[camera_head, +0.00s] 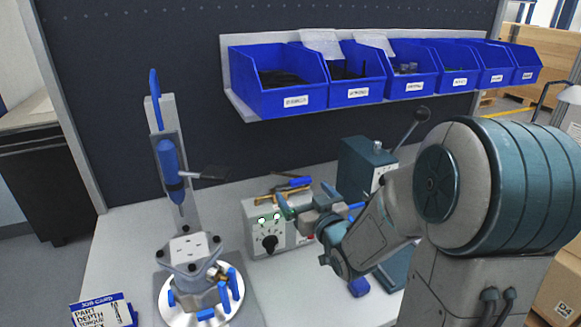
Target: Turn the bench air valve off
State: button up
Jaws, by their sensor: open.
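What looks like the bench air valve (268,198) is a brass-coloured fitting behind the top of a grey control box. A blue lever or grip (300,183) shows at its right end, and a dark bar lies just above it. My gripper (290,209) is open, in front of the box's upper right in the picture, just below the blue part. It looks empty. I cannot tell whether it touches the valve. My gripper and wrist hide part of the box and perhaps the valve's lower part.
The control box (255,238) has a black knob and green lights. A dark green lever machine (362,165) stands behind my wrist. A clamped housing (193,252) sits on a round fixture at left, under a hanging blue driver (170,160). Blue bins (275,100) line the back panel.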

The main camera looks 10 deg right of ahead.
aim_at(296, 183)
jog(key=p, duration=0.3)
jog(key=shift+w+a+r, duration=0.15)
jog(key=shift+w, duration=0.1)
jog(key=x, duration=0.2)
jog(key=p+x, duration=0.1)
jog(key=x, duration=0.5)
jog(key=shift+w+f, duration=0.2)
jog(key=shift+f, duration=0.05)
jog(key=c, duration=1.1)
